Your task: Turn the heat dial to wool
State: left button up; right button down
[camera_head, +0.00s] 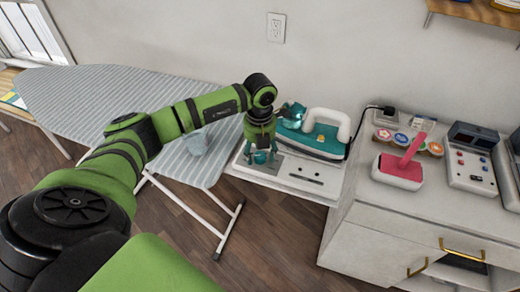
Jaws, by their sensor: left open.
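A teal iron with a white handle (322,131) rests on a white station (302,186) between the ironing board and the cabinet. A small round teal part (292,112) shows at its left end, partly behind my left wrist. I cannot make out the heat dial or its markings. My left gripper (262,162) points down over the left front of the station, in front of the iron. It is open and appears empty; whether it touches the panel under it is unclear. My right gripper is not in view.
A white cabinet (385,228) on the right bears a pink-handled thing (402,170), round patterned pieces (402,138) and a control box (470,160). A wall outlet (276,28) is behind.

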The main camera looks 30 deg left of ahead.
pick_arm(q)
jog(key=shift+f, duration=0.2)
jog(key=c, duration=1.1)
jog(key=shift+c, duration=0.2)
jog(key=shift+f, duration=0.1)
